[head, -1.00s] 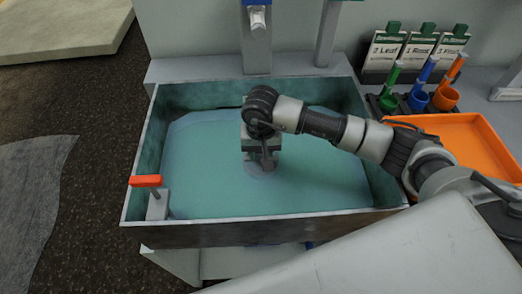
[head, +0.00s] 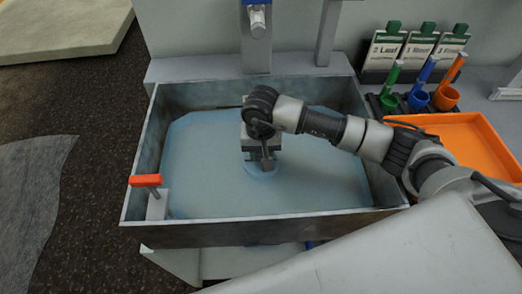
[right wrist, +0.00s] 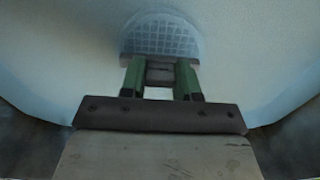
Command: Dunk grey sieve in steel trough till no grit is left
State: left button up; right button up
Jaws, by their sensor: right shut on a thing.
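The steel trough (head: 300,228) holds pale, cloudy blue-grey water (head: 210,175). My right gripper (head: 262,162) points down into the middle of the trough. In the right wrist view, its green-padded fingers (right wrist: 161,82) are shut on the grey sieve's handle. The grey sieve (right wrist: 160,38) shows there as a round mesh in the cloudy water. In the head view, the gripper and water hide most of the sieve. I cannot tell whether grit is on the mesh. My left gripper is not in view.
An orange-red handle (head: 146,180) stands at the trough's front left corner. An orange tray (head: 465,135) lies to the right. Green, blue and orange scoops (head: 420,98) stand behind it with labelled packets (head: 420,47). A spout (head: 257,20) hangs over the back.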

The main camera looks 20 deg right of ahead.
jog(key=shift+r, duration=0.1)
jog(key=shift+r+p, duration=2.1)
jog(key=shift+r, duration=1.9)
notch_tip(320, 180, up, 10)
jog(key=p, duration=0.4)
jog(key=shift+r, duration=0.15)
